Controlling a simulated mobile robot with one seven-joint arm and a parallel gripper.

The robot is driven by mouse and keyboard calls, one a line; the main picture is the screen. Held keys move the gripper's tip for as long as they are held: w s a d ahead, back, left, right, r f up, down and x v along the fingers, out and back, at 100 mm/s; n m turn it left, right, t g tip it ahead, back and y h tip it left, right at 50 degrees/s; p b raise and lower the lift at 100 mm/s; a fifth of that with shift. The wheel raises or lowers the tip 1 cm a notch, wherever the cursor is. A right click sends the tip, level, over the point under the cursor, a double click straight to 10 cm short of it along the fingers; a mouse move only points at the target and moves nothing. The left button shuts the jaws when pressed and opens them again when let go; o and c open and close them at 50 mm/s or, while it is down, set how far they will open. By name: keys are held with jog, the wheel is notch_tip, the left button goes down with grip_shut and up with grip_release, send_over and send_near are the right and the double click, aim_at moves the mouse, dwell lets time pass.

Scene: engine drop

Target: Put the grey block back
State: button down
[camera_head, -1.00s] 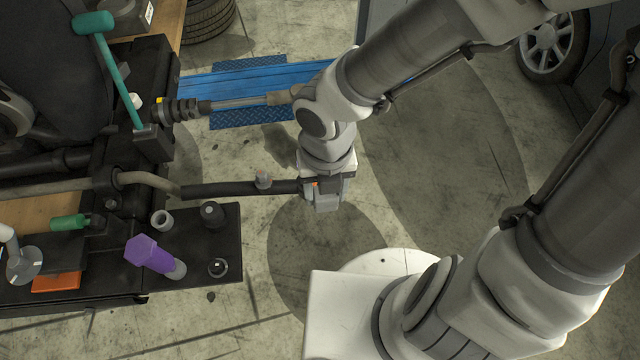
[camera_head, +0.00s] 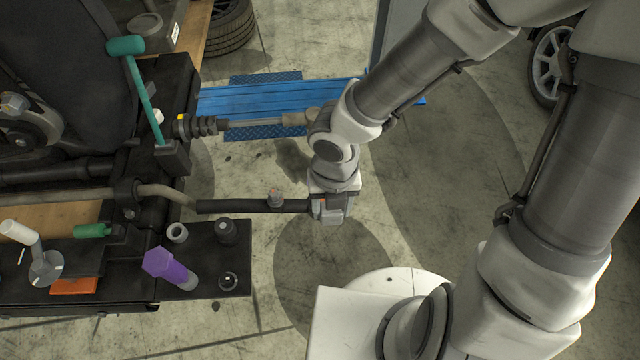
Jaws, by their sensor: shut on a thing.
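My gripper (camera_head: 332,208) is at the middle of the view, pointing down, above the floor at the right end of a black bar. It is shut on a small grey boxy piece (camera_head: 334,216), which I take to be the grey block. The fingers and most of the block are hard to tell apart, as the hand covers them from above. The hand overlaps or nearly meets the bar's end in the picture; I cannot tell whether they touch.
The black bar (camera_head: 255,206) reaches out from the engine stand at left. A black shelf (camera_head: 235,262) holds a purple hex-headed tool (camera_head: 168,268) and several small round parts. A teal hammer (camera_head: 145,85) stands above. A blue platform (camera_head: 270,99) lies behind.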

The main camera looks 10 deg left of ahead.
jog(key=w+a+f, duration=0.1)
jog(key=w+f, duration=0.1)
jog(key=w, duration=0.1)
jog(key=w+a+f+b, duration=0.1)
jog(key=w+f, duration=0.1)
jog(key=w, duration=0.1)
jog(key=w+a+f, duration=0.1)
jog(key=w+f, duration=0.1)
jog(key=shift+w+a+f+b, duration=0.1)
jog(key=shift+w+a+b, duration=0.15)
jog(key=shift+w+b, duration=0.15)
jog(key=shift+f, duration=1.65)
jog(key=shift+f, duration=0.25)
jog(key=shift+c, duration=1.3)
grip_release()
jog(key=shift+b, duration=0.35)
notch_tip(320, 180, up, 18)
jog(key=p, duration=0.4)
jog(key=shift+w+d+f, duration=0.25)
